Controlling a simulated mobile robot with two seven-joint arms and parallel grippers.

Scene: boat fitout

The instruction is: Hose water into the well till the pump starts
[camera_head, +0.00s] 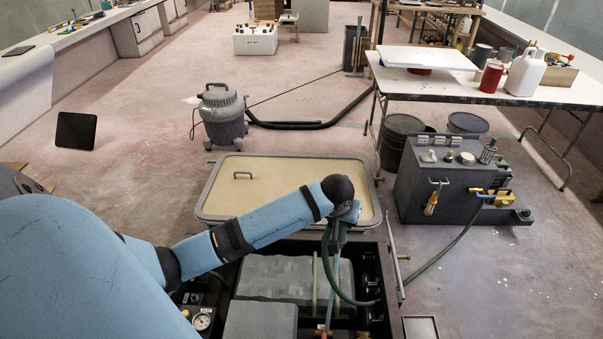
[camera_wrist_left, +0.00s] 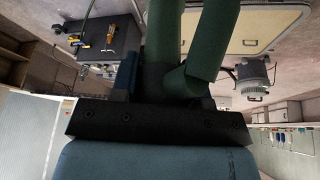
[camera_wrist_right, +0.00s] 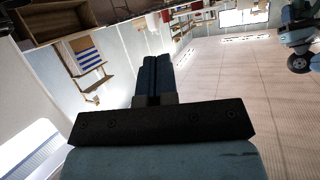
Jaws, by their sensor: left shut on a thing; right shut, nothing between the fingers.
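My left gripper (camera_head: 342,216) is shut on the green hose (camera_head: 440,255) above the open well (camera_head: 371,262). In the left wrist view the hose (camera_wrist_left: 205,50) passes by the shut fingers (camera_wrist_left: 150,78). The hose loops down and runs right to a yellow valve (camera_head: 503,199) on a dark grey box (camera_head: 420,188). A thin pale line drops from below the gripper into the well; I cannot tell whether it is water. The pump and any water level are not clear. My right gripper (camera_wrist_right: 155,75) is shut and empty in the right wrist view, out of the head view.
A tan hatch lid (camera_head: 225,190) lies behind the well. Grey blocks (camera_head: 265,275) and a gauge (camera_head: 202,321) show at the well. A shop vacuum (camera_head: 223,115) and black hose stand behind. A table (camera_head: 450,92) is at the right. The floor at the back left is mostly clear.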

